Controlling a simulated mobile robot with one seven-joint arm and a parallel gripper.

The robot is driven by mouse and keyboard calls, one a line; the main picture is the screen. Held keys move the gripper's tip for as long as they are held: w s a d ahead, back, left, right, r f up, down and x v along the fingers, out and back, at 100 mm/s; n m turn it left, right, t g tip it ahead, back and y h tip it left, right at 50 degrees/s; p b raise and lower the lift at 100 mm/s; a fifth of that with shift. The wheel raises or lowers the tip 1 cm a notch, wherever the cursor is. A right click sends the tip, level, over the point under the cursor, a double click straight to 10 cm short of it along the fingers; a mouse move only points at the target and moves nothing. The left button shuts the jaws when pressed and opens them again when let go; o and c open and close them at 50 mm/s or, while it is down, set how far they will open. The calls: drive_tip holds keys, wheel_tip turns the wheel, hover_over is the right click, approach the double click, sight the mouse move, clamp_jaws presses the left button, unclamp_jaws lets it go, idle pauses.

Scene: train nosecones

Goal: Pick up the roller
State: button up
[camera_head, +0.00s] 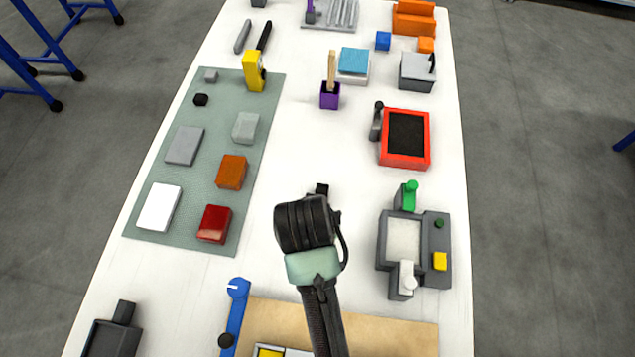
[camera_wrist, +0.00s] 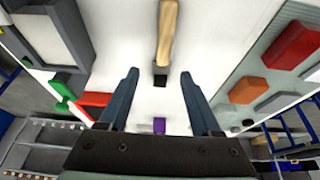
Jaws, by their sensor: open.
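A tool with a wooden handle (camera_wrist: 167,30) and a dark block-like end (camera_wrist: 160,76) lies on the white table; I take it for the roller, but its shape does not settle this. In the wrist view its dark end shows between the tips of my gripper (camera_wrist: 160,73), which is open and empty. In the head view only a black end (camera_head: 321,189) shows just beyond my gripper (camera_head: 307,223); my wrist hides the handle and the fingers. The gap between fingers and tool is unclear.
A green mat (camera_head: 205,155) with several blocks lies left. A grey fixture (camera_head: 386,245) with a green knob and a red tray (camera_head: 428,155) with a dark tool (camera_head: 376,121) stand right. A purple holder (camera_head: 330,96) stands beyond. The table between them is clear.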

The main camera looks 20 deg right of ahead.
drive_tip(key=shift+w+p+x, duration=0.15)
drive_tip(key=shift+x, duration=2)
drive_tip(key=shift+w+p+x, duration=0.15)
drive_tip(key=shift+x, duration=2)
drive_tip(key=shift+a+r, duration=0.1)
drive_tip(key=shift+r, duration=0.05)
drive_tip(key=shift+c, duration=0.2)
clamp_jaws()
